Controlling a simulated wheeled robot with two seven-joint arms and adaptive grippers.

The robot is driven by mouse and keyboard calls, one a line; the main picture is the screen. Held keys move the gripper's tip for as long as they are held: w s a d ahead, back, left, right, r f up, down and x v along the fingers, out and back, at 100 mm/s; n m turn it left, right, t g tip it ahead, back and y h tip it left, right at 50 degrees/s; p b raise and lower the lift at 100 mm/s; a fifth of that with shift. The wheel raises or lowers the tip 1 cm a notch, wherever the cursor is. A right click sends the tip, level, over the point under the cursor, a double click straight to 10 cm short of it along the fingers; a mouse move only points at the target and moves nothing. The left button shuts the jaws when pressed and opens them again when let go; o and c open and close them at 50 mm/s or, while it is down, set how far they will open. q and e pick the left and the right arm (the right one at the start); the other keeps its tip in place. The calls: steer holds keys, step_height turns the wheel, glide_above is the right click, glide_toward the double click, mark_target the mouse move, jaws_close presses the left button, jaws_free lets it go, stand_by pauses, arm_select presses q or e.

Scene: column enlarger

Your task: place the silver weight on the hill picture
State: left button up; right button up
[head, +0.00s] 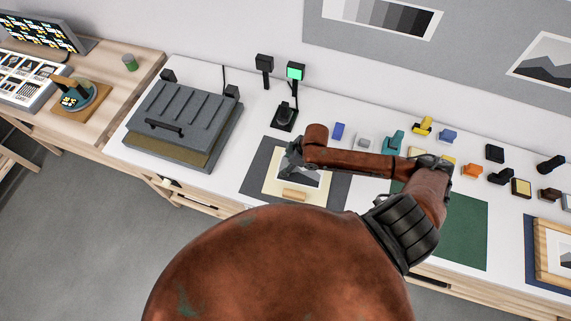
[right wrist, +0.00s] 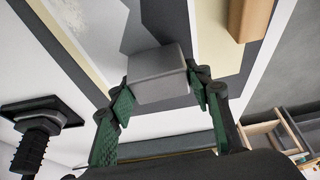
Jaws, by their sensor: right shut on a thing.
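The hill picture (head: 312,179) lies on a cream mount over a dark grey mat, left of centre on the white bench. My right gripper (head: 292,155) is over its upper left part. In the right wrist view, my right gripper (right wrist: 161,84) is shut on the silver weight (right wrist: 158,68), a plain grey block held between green-padded fingers. The grey hill shapes of the picture (right wrist: 105,30) show behind the weight. I cannot tell whether the weight touches the picture. The head view hides the weight behind the gripper. My left gripper is not in view.
A wooden block (head: 294,194) lies on the mount's near edge. A grey lidded press (head: 185,120) stands to the left, a black stand (head: 285,117) behind. Several small coloured blocks and a pale grey one (head: 366,142) line the back right. A green mat (head: 465,230) is clear.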

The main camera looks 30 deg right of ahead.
steer(key=shift+f, duration=0.1)
steer(key=o, duration=1.6)
steer(key=v, duration=1.2)
